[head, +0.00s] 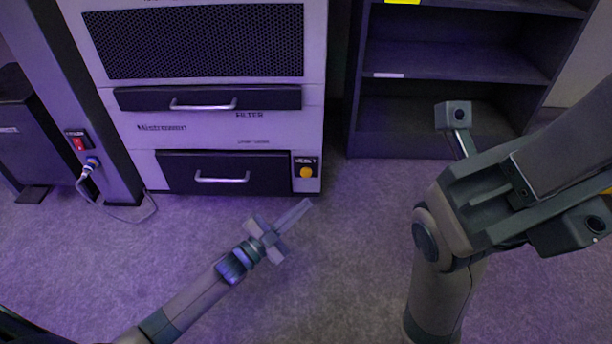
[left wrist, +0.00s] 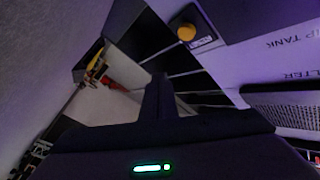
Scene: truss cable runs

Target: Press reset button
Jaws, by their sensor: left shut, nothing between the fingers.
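The reset button is a round yellow button (head: 306,172) on a small dark plate at the lower right corner of the light-coloured machine. It also shows in the left wrist view as a yellow button (left wrist: 187,33) beside a small label. My left gripper (head: 306,205) is shut and empty. In the head view its tip lies just below the button, and a gap shows between them. In the left wrist view the shut fingers (left wrist: 158,98) point up, below and left of the button. My right arm is on the right side of the head view, and its fingertips cannot be made out.
The machine has a filter drawer (head: 208,98) and a lower drawer (head: 205,172) with metal handles. A red switch (head: 78,143) and a cable (head: 122,215) are at its left. A dark shelf (head: 455,60) stands at the right. Carpet in front is clear.

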